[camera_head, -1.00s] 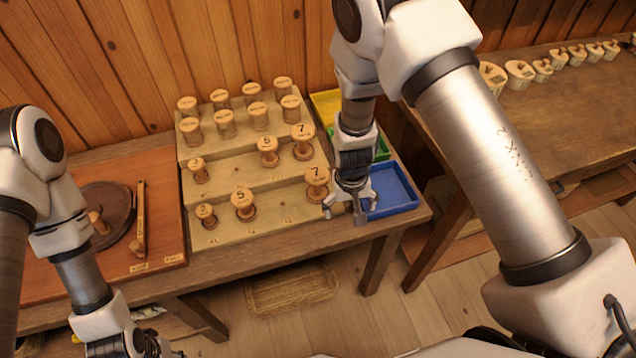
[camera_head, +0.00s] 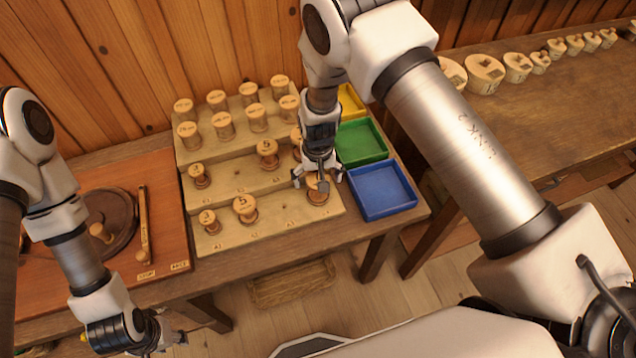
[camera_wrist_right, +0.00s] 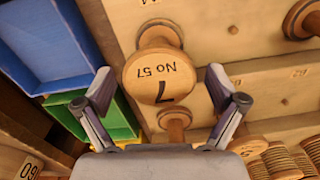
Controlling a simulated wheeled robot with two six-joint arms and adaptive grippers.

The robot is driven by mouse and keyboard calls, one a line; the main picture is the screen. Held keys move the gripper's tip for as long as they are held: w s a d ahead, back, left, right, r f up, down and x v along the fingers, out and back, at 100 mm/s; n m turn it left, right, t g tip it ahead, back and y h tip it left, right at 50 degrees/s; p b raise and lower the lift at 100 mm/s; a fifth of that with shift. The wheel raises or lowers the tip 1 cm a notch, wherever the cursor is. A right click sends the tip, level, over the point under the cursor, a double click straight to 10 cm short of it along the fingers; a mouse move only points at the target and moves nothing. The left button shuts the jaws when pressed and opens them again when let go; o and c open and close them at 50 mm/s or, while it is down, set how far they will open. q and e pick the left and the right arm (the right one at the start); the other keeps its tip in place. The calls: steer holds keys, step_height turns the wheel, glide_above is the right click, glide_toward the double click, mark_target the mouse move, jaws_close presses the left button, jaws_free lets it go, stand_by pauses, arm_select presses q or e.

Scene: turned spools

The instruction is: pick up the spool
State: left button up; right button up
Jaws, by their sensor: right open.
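The spool marked 7 (camera_head: 317,197) stands at the right end of the front step of the wooden rack, partly hidden by my right gripper. In the right wrist view its round top (camera_wrist_right: 160,78) reads "7" and "No 57". My right gripper (camera_head: 318,177) is open right above it. In the wrist view the fingers stand apart on either side of the spool's top, with visible gaps, and nothing is gripped. My left gripper (camera_head: 172,338) hangs low at the lower left, away from the rack; its jaws are too unclear to judge.
Spools marked 5 (camera_head: 245,208) and 3 (camera_head: 208,221) stand further left on the front step. Several more fill the steps behind. A blue tray (camera_head: 382,212) and a green tray (camera_head: 360,158) lie just right of the rack. A brown board (camera_head: 150,262) lies left.

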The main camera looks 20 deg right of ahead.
steer(key=shift+s+r, duration=0.1)
steer(key=shift+s, duration=0.05)
steer(key=c, duration=1.3)
steer(key=shift+r, duration=0.1)
